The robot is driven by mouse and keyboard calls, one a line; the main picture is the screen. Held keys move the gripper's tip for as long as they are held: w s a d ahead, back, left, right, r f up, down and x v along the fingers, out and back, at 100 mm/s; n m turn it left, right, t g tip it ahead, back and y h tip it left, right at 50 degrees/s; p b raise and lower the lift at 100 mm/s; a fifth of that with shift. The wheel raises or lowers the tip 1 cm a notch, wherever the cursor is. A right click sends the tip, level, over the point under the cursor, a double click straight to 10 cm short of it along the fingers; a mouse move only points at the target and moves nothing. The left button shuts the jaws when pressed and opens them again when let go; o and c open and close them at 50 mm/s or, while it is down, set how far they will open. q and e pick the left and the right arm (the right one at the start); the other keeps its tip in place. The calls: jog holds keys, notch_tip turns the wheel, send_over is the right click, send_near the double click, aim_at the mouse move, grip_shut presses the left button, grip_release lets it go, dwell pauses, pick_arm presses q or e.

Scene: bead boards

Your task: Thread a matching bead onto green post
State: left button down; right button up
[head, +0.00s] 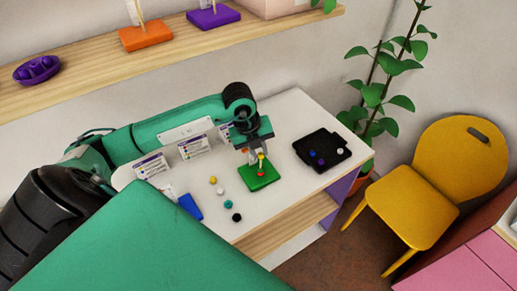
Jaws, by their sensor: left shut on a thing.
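The green board (250,182) lies on the white table, with a thin post standing on it. A small red-orange bead (261,174) is low on the post. My left gripper (258,158) is just above the board, pointing down, shut on a small bead close to the post. The fingers partly hide the held bead and the post, so I cannot tell whether the bead is around the post or beside it. Loose yellow (213,180), white (221,191), teal (228,204) and black (237,217) beads lie left of the board. My right gripper is not in view.
A black tray (328,138) with several beads lies right of the board. A shelf above holds orange (146,37) and purple (213,17) boards. The table's front right is clear.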

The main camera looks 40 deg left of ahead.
pick_arm(q)
jog(key=shift+f+b, duration=0.75)
jog(key=shift+f, duration=0.2)
jog(key=c, duration=1.2)
grip_release()
jog(key=shift+c, duration=0.2)
jog(key=shift+r, duration=0.15)
jog(key=b+v, duration=0.3)
jog(key=v, duration=1)
jog(key=shift+r, duration=0.3)
jog(key=shift+s+f, duration=0.1)
jog(key=shift+s, duration=0.1)
